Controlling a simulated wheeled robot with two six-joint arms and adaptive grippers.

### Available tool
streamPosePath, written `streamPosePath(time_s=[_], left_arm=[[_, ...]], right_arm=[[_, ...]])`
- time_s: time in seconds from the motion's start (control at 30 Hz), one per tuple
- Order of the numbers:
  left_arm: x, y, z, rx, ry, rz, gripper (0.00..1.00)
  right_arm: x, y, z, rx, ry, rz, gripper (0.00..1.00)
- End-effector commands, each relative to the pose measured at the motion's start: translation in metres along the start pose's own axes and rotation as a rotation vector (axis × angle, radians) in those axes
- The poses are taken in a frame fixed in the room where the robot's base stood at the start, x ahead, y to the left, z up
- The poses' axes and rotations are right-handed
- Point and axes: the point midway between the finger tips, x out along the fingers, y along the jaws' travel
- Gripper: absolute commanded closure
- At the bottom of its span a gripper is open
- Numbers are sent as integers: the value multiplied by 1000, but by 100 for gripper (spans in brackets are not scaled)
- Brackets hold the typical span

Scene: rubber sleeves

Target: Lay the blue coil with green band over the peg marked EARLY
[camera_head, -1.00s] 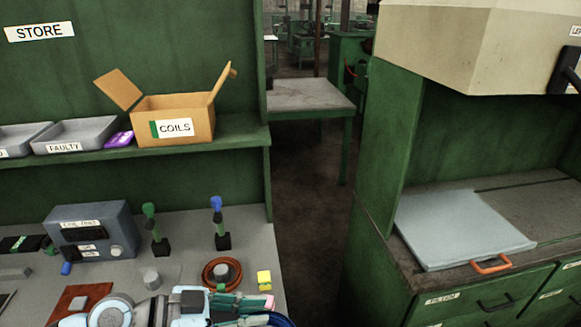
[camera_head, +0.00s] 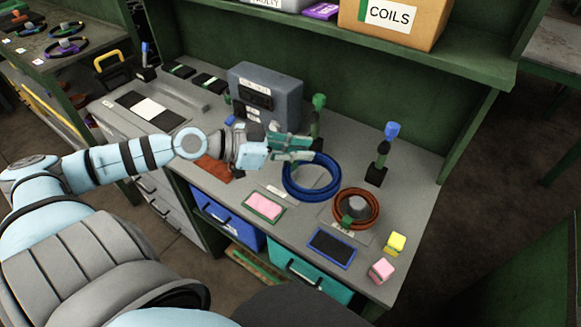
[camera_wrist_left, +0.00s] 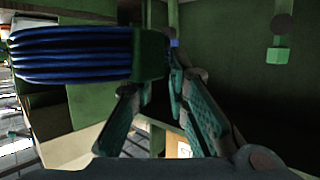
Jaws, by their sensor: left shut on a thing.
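The blue coil (camera_head: 316,197) is a ring of several strands above the bench, left of the brown-red coil. My left gripper (camera_head: 292,151) is shut on it at its green band, which shows in the left wrist view (camera_wrist_left: 152,54) beside the coil's strands (camera_wrist_left: 70,56). A grey peg (camera_head: 354,204) stands at the right with the brown-red coil (camera_head: 376,212) around it; that coil also has a green band. No peg shows clearly inside the blue ring, and I cannot read EARLY on any label. My right gripper is not in view.
A grey-blue box (camera_head: 268,92) stands behind. Stands with a green top (camera_head: 319,102) and a blue top (camera_head: 391,131) rise near the coils. A pink pad (camera_head: 264,206), a dark blue-edged pad (camera_head: 331,248), a yellow block (camera_head: 395,243) and a pink block (camera_head: 381,270) lie in front.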

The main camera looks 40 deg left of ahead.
Motion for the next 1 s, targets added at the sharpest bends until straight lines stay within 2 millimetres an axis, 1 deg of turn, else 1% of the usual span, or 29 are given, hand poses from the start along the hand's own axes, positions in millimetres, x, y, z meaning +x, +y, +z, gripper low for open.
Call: streamPosePath(time_s=[0.03, 0.07, 0.1, 0.2, 0.3, 0.33, 0.4, 0.47, 0.57, 0.67, 0.8, 0.9, 1.0], left_arm=[[5, -25, 17, -10, -3, -56, 100], [4, -40, 17, -23, -2, -92, 100], [1, -60, 15, -42, 0, -140, 100], [-7, -100, 6, -84, 2, -240, 100], [-16, -128, -7, -110, 7, -313, 100], [-19, -134, -10, -117, 8, -329, 100], [-24, -143, -16, -129, 10, -354, 100], [-26, -147, -16, -137, 9, -366, 100], [-22, -149, -3, -143, 9, -372, 100], [-11, -149, 26, -145, 9, -371, 100], [8, -149, 76, -146, 9, -370, 100], [18, -149, 105, -143, 9, -370, 100], [24, -149, 121, -141, 9, -370, 100]], right_arm=[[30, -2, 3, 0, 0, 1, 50], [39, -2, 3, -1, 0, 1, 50], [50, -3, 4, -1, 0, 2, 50], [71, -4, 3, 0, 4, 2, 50], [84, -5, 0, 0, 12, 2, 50], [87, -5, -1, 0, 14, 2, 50], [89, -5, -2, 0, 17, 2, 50], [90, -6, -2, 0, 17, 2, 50], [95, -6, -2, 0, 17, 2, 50], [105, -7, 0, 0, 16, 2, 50], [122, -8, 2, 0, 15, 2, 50], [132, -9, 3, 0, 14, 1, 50], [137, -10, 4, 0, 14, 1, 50]])
